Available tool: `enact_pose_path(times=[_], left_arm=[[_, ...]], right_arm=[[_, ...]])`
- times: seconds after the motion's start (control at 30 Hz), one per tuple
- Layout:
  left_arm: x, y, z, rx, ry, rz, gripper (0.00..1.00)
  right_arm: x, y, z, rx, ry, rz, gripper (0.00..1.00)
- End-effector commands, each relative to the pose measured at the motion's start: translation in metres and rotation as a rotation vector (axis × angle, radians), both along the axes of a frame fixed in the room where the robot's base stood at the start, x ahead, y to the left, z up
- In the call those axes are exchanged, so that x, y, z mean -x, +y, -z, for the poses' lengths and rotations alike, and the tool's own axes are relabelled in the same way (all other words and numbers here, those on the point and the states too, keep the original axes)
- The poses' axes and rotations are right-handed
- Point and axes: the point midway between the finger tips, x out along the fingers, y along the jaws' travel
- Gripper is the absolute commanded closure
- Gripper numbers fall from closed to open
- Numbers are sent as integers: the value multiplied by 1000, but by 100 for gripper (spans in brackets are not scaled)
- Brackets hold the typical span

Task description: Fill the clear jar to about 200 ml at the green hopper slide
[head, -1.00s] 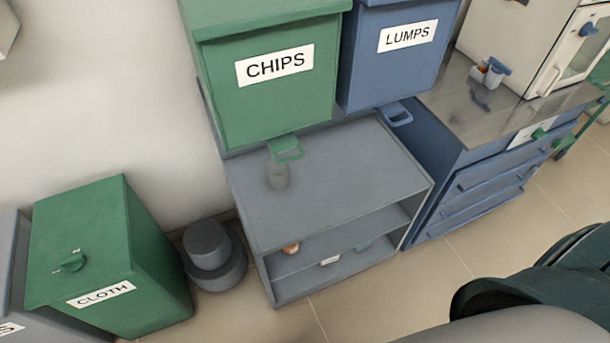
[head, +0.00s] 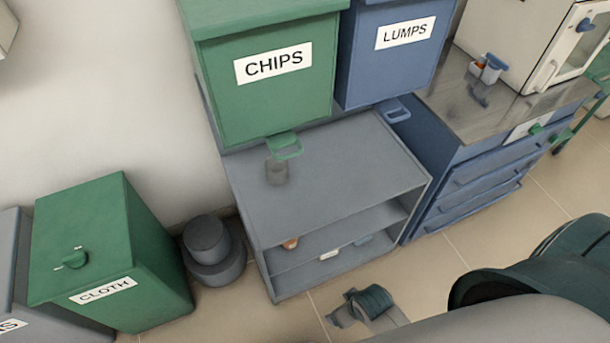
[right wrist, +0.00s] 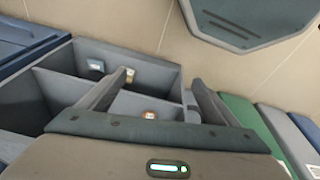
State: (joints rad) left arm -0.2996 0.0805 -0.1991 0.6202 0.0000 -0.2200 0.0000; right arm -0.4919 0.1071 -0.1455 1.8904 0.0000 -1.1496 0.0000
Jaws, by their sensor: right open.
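The clear jar (head: 277,173) stands upright on the grey shelf unit's top in the head view, just below the green slide handle (head: 288,152). Its fill level is too faint to read. The green hopper (head: 268,95) labelled CHIPS is above and behind it. My right gripper (head: 336,314) is low at the bottom centre of the head view, in front of the shelf unit and well away from the jar. In the right wrist view its two fingers (right wrist: 160,85) are apart with nothing between them. The jar cannot be made out there. My left gripper is out of view.
A blue LUMPS hopper (head: 385,60) hangs right of the green one. Small items, including an orange one (head: 290,243), lie in the grey shelf unit (head: 340,180). A green CLOTH bin (head: 105,240) and grey round stack (head: 210,250) stand left. The shelf top is mostly clear.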

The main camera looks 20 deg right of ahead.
Motion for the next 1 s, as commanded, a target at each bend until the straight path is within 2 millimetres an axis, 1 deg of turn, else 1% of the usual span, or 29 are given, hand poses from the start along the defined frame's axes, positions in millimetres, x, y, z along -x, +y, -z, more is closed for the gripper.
enact_pose_path(times=[0.03, 0.1, 0.33, 0.47, 0.5, 0.57, 0.6, 0.67, 0.87, 1.0], left_arm=[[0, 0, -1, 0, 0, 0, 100], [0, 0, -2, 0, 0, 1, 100], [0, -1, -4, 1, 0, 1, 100], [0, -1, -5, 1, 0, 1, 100], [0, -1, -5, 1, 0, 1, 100], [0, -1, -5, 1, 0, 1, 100], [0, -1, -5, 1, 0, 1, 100], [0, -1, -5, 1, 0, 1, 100], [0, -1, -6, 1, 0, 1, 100], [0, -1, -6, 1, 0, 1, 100]], right_arm=[[-4, 0, -23, -2, -14, 1, 16], [-6, 0, -47, -2, -24, 3, 16], [-16, 2, -114, -12, -85, 9, 16], [-33, 5, -151, -27, -165, 15, 16], [-41, 6, -161, -33, -199, 17, 16], [-54, 9, -174, -44, -254, 22, 16], [-64, 11, -182, -51, -294, 26, 16], [-80, 13, -194, -62, -356, 31, 16], [-139, 21, -231, -96, -589, 50, 16], [-182, 26, -261, -119, -777, 69, 16]])
